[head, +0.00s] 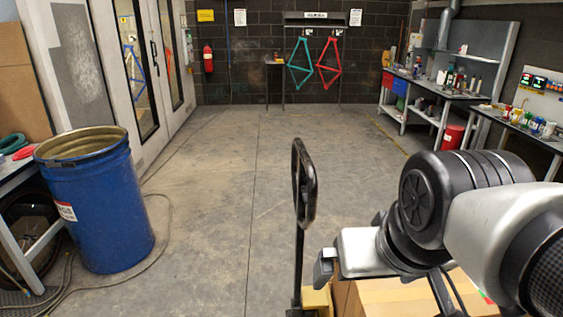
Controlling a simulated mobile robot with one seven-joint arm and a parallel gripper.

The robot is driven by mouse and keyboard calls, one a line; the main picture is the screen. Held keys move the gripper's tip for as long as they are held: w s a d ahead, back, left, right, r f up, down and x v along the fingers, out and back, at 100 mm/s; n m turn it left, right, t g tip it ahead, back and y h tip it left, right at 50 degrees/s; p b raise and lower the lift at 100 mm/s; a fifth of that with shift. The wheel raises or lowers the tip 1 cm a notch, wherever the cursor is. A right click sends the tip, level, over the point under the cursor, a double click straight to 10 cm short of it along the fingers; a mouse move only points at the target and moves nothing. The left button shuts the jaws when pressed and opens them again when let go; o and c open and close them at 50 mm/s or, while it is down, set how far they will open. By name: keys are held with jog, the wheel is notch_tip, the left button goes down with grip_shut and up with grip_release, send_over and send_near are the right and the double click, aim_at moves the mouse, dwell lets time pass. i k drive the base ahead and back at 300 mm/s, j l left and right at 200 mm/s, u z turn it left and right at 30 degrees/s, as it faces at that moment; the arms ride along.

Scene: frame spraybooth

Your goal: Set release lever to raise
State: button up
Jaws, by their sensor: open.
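A dark upright handle (299,240) with a loop-shaped grip (312,185) at its top stands in the lower middle of the head view. It looks like a pallet jack handle. A small lever-like part (298,186) shows inside the loop, but its setting is too small to tell. My gripper (325,268) is just right of the handle shaft and below the loop, apart from the grip as far as I can see. It is open, and I see nothing held in it. Its fingers are partly hidden by its own body.
A cardboard box (400,298) lies under my arm, with a yellow part (317,299) beside the shaft. A blue drum (98,210) stands left, with a hose on the floor. Workbenches (440,88) line the right. The middle floor (215,165) is clear to the hanging frames (328,64).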

aim_at(304, 189)
jog(key=j, duration=0.15)
jog(key=i+j+z, duration=0.4)
jog(key=j, duration=0.2)
jog(key=j+z, duration=0.15)
jog(key=j, duration=0.15)
jog(key=i+j+z, duration=0.2)
jog(key=j, duration=0.15)
jog(key=k, duration=0.1)
